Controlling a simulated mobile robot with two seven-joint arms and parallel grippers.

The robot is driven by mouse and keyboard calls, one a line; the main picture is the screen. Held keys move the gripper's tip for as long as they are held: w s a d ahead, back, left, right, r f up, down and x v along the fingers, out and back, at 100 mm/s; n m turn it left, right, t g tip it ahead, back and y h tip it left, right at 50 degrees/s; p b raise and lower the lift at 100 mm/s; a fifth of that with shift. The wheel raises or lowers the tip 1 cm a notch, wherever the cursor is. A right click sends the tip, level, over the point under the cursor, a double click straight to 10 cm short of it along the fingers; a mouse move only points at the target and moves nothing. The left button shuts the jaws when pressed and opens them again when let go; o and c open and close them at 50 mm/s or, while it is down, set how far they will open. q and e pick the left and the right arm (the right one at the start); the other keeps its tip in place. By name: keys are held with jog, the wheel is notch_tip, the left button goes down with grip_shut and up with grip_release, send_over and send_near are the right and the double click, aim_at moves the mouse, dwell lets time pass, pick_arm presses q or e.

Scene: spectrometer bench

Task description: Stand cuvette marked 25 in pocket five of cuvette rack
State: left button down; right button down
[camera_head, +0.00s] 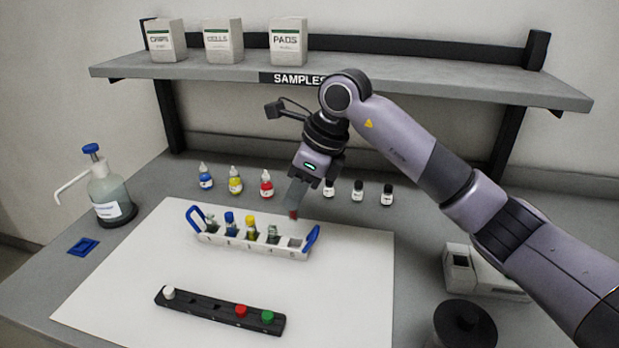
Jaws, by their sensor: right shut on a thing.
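The white cuvette rack (250,247) with blue end handles stands on the white mat. Cuvettes stand in it, one with a blue cap (229,218) and one with a yellow cap (251,222). The rightmost pocket (296,243) looks empty. My right gripper (297,196) is shut on a small cuvette, whose reddish lower end (293,214) shows below the fingers, above and behind the rack's right end. The fingers hide most of it, and no 25 can be read. My left gripper is not in view.
A black holder (215,312) with white, red and green caps lies in front. Dropper bottles (235,182) and small dark-capped vials (358,191) stand behind. A wash bottle (108,190) is at left, an instrument (480,275) at right. A shelf (380,75) hangs above.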

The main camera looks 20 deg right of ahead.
aim_at(298, 213)
dwell(0.4)
jog(key=shift+f+b, duration=1.8)
jog(key=shift+f, duration=0.65)
jog(key=shift+f, duration=0.15)
jog(key=shift+f+b, duration=1.05)
jog(key=shift+f, duration=0.2)
jog(key=shift+f, duration=0.3)
jog(key=c, duration=1)
grip_release()
